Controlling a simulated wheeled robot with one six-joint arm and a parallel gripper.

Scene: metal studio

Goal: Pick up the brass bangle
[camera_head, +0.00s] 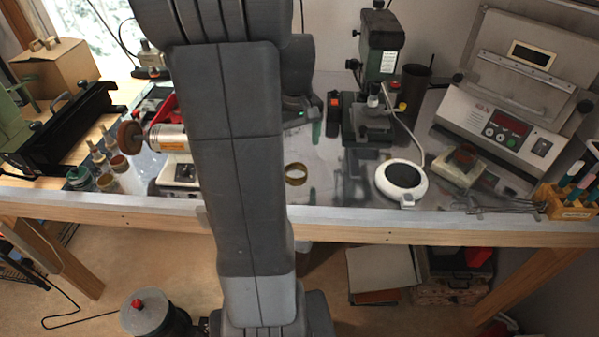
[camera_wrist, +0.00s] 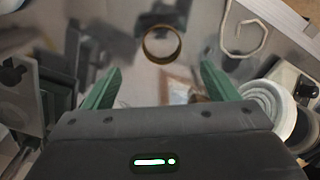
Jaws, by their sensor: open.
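The brass bangle (camera_head: 295,180) is a plain gold-coloured ring near the front edge of the metal-topped bench (camera_head: 335,195). In the head view it lies just right of my arm. In the wrist view the bangle (camera_wrist: 161,58) shows at upper middle, beyond the fingertips and between their lines. My gripper (camera_wrist: 160,85) has its two green fingers spread wide with nothing between them. The gripper is apart from the bangle.
A round white device (camera_head: 402,180) with a cord stands right of the bangle. A grey-green machine (camera_head: 380,60) stands behind it. A polishing motor (camera_head: 168,138) is to the left. A control box (camera_head: 512,130) stands at the right. The bench around the bangle is bare.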

